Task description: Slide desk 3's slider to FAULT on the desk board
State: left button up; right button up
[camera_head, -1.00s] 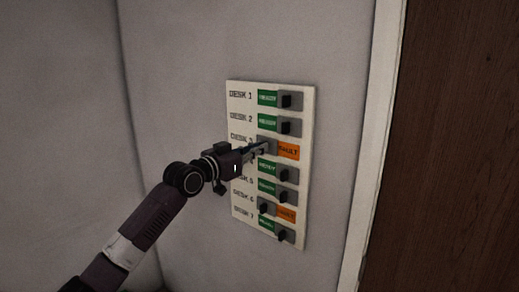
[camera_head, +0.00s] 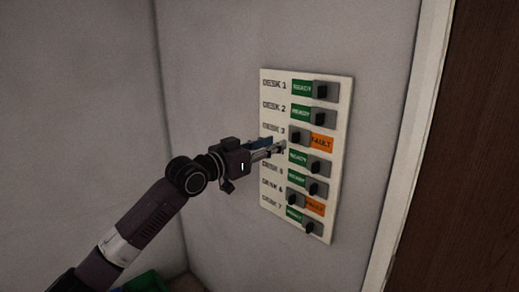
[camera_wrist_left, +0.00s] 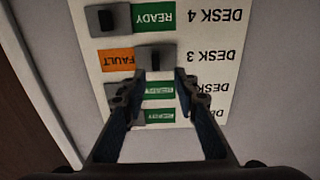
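The desk board (camera_head: 270,185) is a pale upright panel on the wall with rows for desks 1 to 7. Desk 3's slider (camera_head: 299,137) sits at the left of its track, and the orange FAULT label shows to its right. In the left wrist view, which is upside down, that dark slider knob (camera_wrist_left: 155,60) stands beyond the fingertips. My left gripper (camera_head: 279,148) is at the board's left half, just below and left of the knob. In the wrist view its two fingers (camera_wrist_left: 160,82) are apart with nothing gripped. My right gripper is not in view.
Desk 6's slider (camera_head: 292,199) is also left, with FAULT showing. The other rows, such as desk 1 (camera_head: 320,91), show green READY with knobs to the right. A brown door (camera_head: 470,170) is at the right. A green object (camera_head: 146,282) shows low at left.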

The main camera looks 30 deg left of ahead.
pick_arm(q)
jog(key=shift+v, duration=2.45)
